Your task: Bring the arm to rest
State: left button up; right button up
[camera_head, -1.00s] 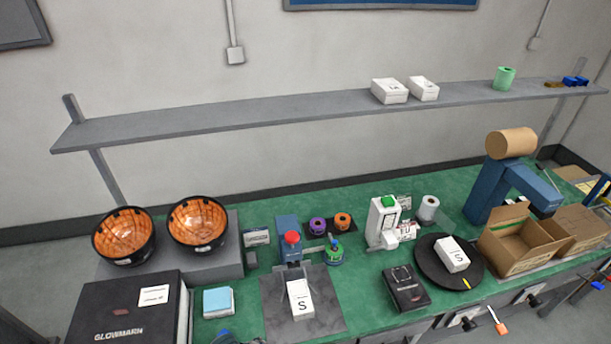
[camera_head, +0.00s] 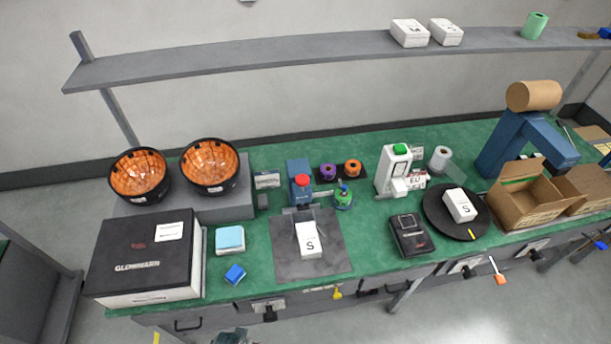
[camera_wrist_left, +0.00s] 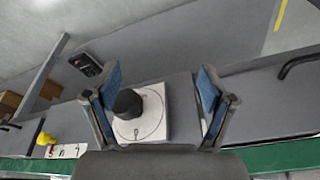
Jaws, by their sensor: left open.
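My left gripper (camera_wrist_left: 156,95) is open in the left wrist view, its two blue-padded fingers apart. Between them in the picture is a black knob (camera_wrist_left: 128,103) on a white marked plate (camera_wrist_left: 153,122) on the bench front. No contact with the knob shows, and I cannot tell how far away it is. The same knob shows in the head view (camera_head: 269,314), below the bench edge. A small dark part at the bottom edge of the head view may be my left arm. My right gripper is in neither view.
The green bench (camera_head: 377,257) carries a black box (camera_head: 135,252), two orange-lined bowls (camera_head: 138,175), a blue block (camera_head: 235,274), a grey mat (camera_head: 290,265) and a black turntable (camera_head: 440,220). A yellow knob (camera_wrist_left: 45,139) and drawer handles stick out from the front.

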pick_arm(q)
jog(key=s+f+g, duration=0.1)
jog(key=s+f, duration=0.2)
jog(key=f, duration=0.7)
jog(key=s+f, duration=0.4)
jog(key=f, duration=0.5)
jog(key=s+a+f, duration=0.3)
jog(key=s+f, duration=0.7)
jog(key=s, duration=0.4)
jog(key=shift+a+f+g, duration=0.2)
jog(key=shift+g, duration=0.2)
